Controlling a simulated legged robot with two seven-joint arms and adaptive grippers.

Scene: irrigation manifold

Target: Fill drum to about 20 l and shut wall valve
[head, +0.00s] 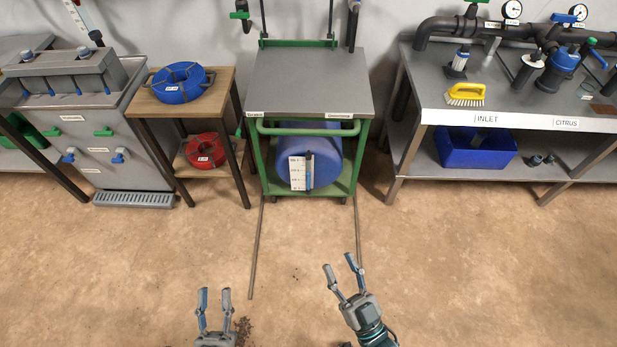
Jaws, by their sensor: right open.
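The blue drum (328,152) lies on the lower shelf of a green cart (259,160) with a grey top. A white scale (297,173) with a sight tube (309,175) stands at its front; the level is too small to read. My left gripper (214,291) is open and empty over the floor, well in front of the cart. My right gripper (341,264) is also open and empty, tilted left.
Two floor rails (254,250) run from the cart toward me. A wooden stand (190,104) with blue and red hose coils is at left, beside a grey sink-like unit (100,160). A metal bench (530,105) with pipework is at right. The floor between is clear.

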